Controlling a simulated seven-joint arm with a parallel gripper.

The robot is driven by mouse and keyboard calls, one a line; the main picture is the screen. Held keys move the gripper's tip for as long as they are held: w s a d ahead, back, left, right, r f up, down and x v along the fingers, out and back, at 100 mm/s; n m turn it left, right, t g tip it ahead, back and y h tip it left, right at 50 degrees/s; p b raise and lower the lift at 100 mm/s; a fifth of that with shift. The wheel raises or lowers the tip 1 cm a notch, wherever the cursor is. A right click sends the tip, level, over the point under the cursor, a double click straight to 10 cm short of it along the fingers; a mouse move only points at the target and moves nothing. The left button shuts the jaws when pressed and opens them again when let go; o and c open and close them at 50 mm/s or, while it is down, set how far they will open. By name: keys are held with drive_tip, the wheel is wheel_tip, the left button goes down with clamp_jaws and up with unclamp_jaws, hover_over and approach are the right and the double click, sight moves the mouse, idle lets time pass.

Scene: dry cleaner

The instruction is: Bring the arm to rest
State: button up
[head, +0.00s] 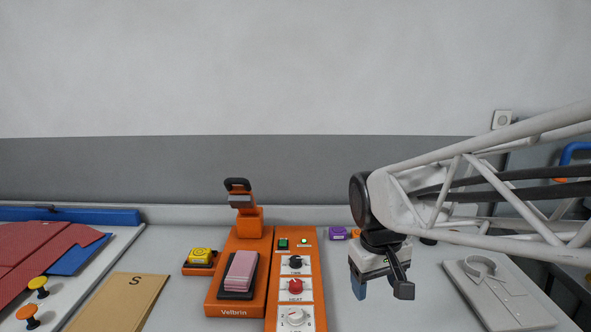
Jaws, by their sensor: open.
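My gripper (379,290) hangs at the end of my arm, which reaches in from the right side of the head view. Its two fingers point down and stand apart, and nothing shows between them. It is above the worktop (345,313), to the right of the orange press. Its exact height over the surface is hard to tell.
The orange press (222,306) carries a pink pad; its control panel (310,268) has knobs and a green light. A yellow button (200,256) sits left. A folded shirt (496,295) lies right. A brown envelope (120,301) and red cloth (45,258) lie left.

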drive_tip(key=s+d+f+m+t, duration=0.1)
drive_tip(key=s+d+m, duration=0.2)
drive_tip(key=s, duration=1)
drive_tip(key=shift+d+f+t+y, duration=0.2)
drive_tip(key=shift+d+t+y, duration=0.1)
drive_tip(key=shift+t+y, duration=0.1)
drive_tip(key=shift+o, duration=0.2)
idle(1.3)
